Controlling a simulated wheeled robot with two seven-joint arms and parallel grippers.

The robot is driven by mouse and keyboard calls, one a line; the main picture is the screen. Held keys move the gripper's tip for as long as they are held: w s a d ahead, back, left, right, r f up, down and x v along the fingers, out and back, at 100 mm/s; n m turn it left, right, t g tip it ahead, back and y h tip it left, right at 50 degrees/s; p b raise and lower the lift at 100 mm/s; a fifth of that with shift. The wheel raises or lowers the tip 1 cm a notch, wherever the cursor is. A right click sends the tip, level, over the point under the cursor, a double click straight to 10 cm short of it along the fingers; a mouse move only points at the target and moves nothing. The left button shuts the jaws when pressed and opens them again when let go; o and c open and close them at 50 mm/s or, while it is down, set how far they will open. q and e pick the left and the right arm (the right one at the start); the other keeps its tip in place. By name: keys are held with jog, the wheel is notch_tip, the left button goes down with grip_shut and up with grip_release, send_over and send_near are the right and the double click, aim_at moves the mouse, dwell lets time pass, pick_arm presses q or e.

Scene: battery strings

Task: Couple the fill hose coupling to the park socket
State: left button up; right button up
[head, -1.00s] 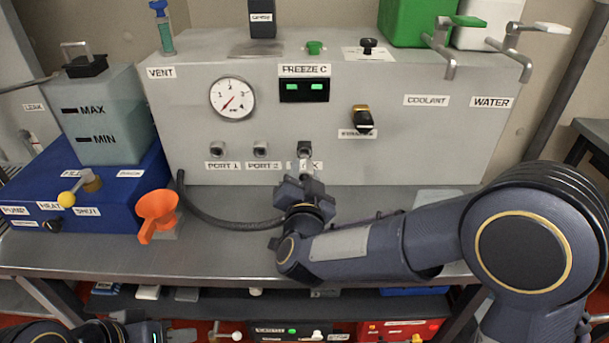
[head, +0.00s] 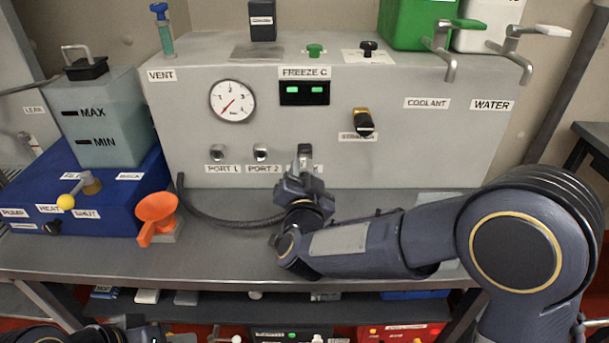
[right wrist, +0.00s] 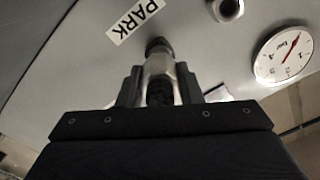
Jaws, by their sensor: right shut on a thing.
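My right gripper (head: 304,184) is in front of the grey panel, below the park socket (head: 305,150). It is shut on the silver fill hose coupling (head: 306,166). In the right wrist view the coupling (right wrist: 158,68) sits between the two dark fingers, lined up with the dark park socket (right wrist: 158,45) beside the PARK label. Its front end meets the socket's outline there; I cannot tell whether it is locked on. The black hose (head: 230,222) curves across the bench from the panel's left towards my gripper. Part of my left arm shows at the bottom left; its fingers are unclear.
Port 1 (head: 217,151) and port 2 (head: 260,151) are left of the park socket. The bench front (head: 200,265) is clear.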

jog(key=shift+w, duration=1)
jog(key=o, duration=1.2)
jog(key=shift+c, duration=0.2)
jog(key=s, duration=0.8)
jog(key=shift+b, duration=0.45)
jog(key=shift+w, duration=0.1)
